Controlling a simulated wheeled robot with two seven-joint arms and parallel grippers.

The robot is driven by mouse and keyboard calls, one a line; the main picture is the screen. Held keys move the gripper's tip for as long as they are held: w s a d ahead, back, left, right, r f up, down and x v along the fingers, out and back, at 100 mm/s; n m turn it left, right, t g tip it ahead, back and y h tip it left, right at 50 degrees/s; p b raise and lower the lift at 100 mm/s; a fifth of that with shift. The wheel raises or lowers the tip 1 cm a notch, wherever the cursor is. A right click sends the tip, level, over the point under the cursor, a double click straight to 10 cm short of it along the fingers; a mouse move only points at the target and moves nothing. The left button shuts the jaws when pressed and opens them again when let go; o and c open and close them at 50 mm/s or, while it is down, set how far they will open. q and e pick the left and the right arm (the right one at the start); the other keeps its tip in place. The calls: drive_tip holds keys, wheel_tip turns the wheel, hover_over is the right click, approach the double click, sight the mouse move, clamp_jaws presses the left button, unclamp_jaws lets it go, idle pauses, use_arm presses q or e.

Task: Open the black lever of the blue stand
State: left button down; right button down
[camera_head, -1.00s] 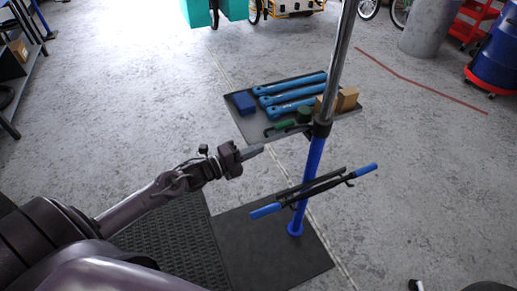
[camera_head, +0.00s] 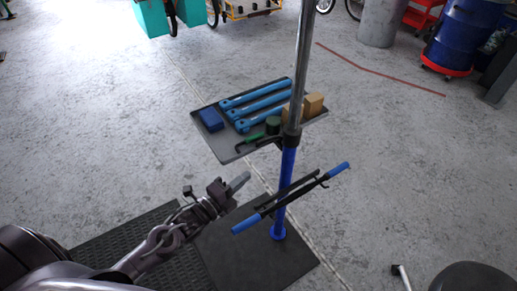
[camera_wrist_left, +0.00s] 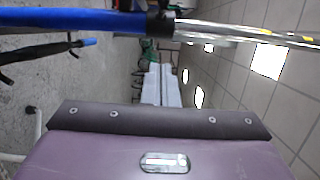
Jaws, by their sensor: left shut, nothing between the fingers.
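The blue stand (camera_head: 284,180) is upright, with a blue lower tube and a silver upper pole. Its black collar (camera_head: 291,137) has a dark lever (camera_head: 278,140) reaching left, partly merging with the tray behind it. In the left wrist view the blue stand (camera_wrist_left: 75,19) lies sideways across the top, with its black collar (camera_wrist_left: 160,23); the lever is hard to make out there. My left gripper (camera_head: 241,181) is shut and empty, left of the stand and below the collar, apart from both. Its light fingers show in the left wrist view (camera_wrist_left: 164,86). My right gripper is not seen.
A grey tray (camera_head: 213,138) on the stand holds blue tools (camera_head: 255,99), a blue block (camera_head: 210,119) and wooden boxes (camera_head: 313,104). A black bar with blue handles (camera_head: 247,223) crosses the stand below the collar. Open floor lies to the right.

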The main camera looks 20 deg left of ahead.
use_arm(q)
drive_tip(key=w+p, duration=0.1)
drive_tip(key=w, duration=1)
drive_tip(key=shift+w+d+p, duration=0.35)
drive_tip(key=shift+d, duration=0.05)
